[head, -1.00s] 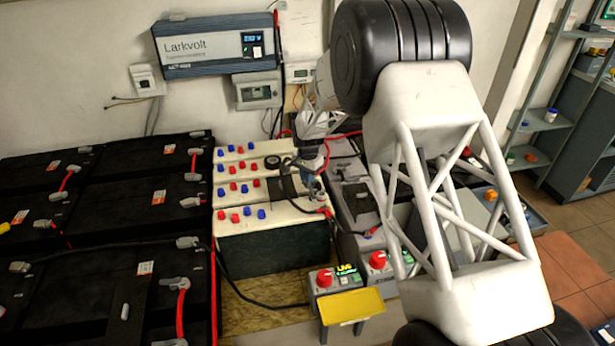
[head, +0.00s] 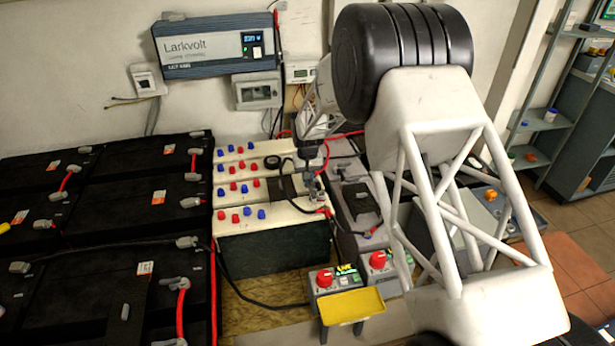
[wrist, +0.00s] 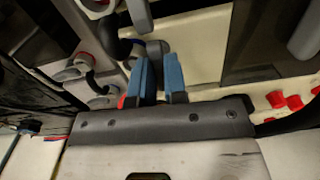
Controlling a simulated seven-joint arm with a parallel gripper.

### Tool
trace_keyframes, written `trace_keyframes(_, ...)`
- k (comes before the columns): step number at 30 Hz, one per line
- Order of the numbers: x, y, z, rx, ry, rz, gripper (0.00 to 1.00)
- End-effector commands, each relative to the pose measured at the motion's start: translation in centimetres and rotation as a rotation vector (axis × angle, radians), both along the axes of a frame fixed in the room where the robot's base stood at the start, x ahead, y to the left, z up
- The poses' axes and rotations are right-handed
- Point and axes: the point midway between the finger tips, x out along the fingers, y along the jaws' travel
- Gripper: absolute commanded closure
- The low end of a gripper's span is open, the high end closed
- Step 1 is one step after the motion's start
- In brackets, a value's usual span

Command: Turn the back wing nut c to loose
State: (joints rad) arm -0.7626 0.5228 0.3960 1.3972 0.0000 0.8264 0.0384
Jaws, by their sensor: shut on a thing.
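My gripper (head: 316,187) points down at the right end of the white-topped battery block, near its front right corner. In the wrist view, its two blue fingers (wrist: 159,82) are close together. They are shut on a small dark grey part, which I take to be a wing nut (wrist: 157,48). The fingers hide most of it, and I cannot read a letter on it. The white battery top (head: 262,205) carries rows of red and blue caps.
Black batteries (head: 95,235) with red and black cables fill the left. A box with a red knob (head: 324,279) and a yellow tray (head: 352,305) stand in front. Grey units (head: 357,205) crowd the right side. A wall inverter (head: 215,46) hangs behind.

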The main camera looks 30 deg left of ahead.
Motion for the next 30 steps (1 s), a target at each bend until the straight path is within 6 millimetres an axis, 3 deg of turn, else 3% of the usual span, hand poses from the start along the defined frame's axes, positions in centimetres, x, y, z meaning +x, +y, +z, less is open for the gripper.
trace_keyframes(16,0.15,0.05,0.13,0.003,-0.003,0.038,1.00)
trace_keyframes(17,0.16,0.06,0.13,0.003,-0.003,0.038,0.84)
trace_keyframes(21,0.12,0.05,0.09,0.002,-0.002,0.038,0.63)
trace_keyframes(30,0.03,0.01,-0.01,0.001,-0.001,0.037,0.62)
